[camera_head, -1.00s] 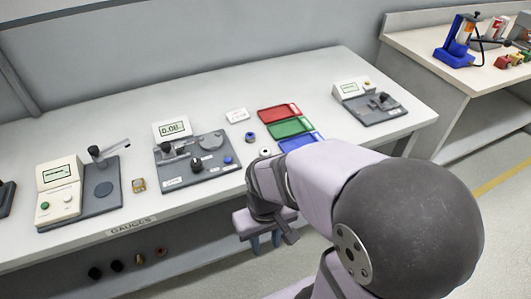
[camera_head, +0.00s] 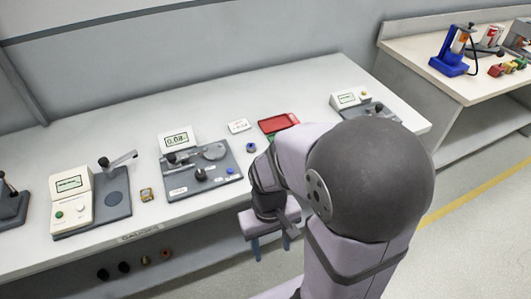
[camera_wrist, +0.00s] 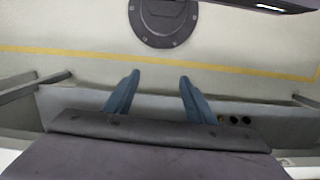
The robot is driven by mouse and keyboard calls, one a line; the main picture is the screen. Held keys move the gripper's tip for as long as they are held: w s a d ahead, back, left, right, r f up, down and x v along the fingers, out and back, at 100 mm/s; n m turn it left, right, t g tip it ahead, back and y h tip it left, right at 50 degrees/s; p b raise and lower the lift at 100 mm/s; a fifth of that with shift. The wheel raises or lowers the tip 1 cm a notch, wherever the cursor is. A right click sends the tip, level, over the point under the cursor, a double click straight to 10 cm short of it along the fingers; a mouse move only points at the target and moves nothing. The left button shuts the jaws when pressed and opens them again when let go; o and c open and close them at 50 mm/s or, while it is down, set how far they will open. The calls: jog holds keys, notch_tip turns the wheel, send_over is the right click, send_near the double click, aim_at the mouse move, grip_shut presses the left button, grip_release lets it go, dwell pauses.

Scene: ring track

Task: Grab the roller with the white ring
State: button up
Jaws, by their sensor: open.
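Several small dark rollers (camera_head: 124,267) sit end-on in a row under the front edge of the gauge bench. The two at the right of the row show brown or gold faces. Part of the row also shows small in the wrist view (camera_wrist: 234,120). I cannot make out a white ring on any of them. My gripper (camera_wrist: 158,78) is open, with nothing between its two blue fingers. In the head view it hangs low in front of the bench, to the right of the row and apart from it. My arm hides the right part of the bench front.
The gauge bench (camera_head: 300,85) carries several gauge units, a small blue ring (camera_head: 251,147) and a red tray (camera_head: 279,123). A side bench (camera_head: 450,90) at right holds a blue stand (camera_head: 453,58). Open floor with a yellow line (camera_head: 470,203) lies at right.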

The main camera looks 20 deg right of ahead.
jog(key=w+d+r+m+t+h+p, duration=0.1)
jog(key=w+d+r+m+t+p, duration=0.25)
jog(key=w, duration=0.75)
jog(key=w+d+r+m+t+h+p, duration=0.25)
jog(key=w+d+r, duration=0.2)
jog(key=w, duration=0.65)
jog(key=shift+g+y, duration=0.5)
jog(key=shift+y, duration=0.05)
jog(key=shift+w+a+x, duration=0.1)
jog(key=shift+w+x, duration=0.05)
jog(key=shift+x, duration=1)
jog(key=shift+w+a+x, duration=0.1)
jog(key=shift+w+x, duration=0.05)
jog(key=shift+x, duration=1.05)
jog(key=shift+w+x, duration=0.15)
jog(key=shift+x, duration=1)
jog(key=shift+r, duration=0.15)
jog(key=shift+c, duration=0.2)
jog(key=c, duration=1.2)
jog(key=shift+o, duration=0.2)
jog(key=shift+r, duration=0.1)
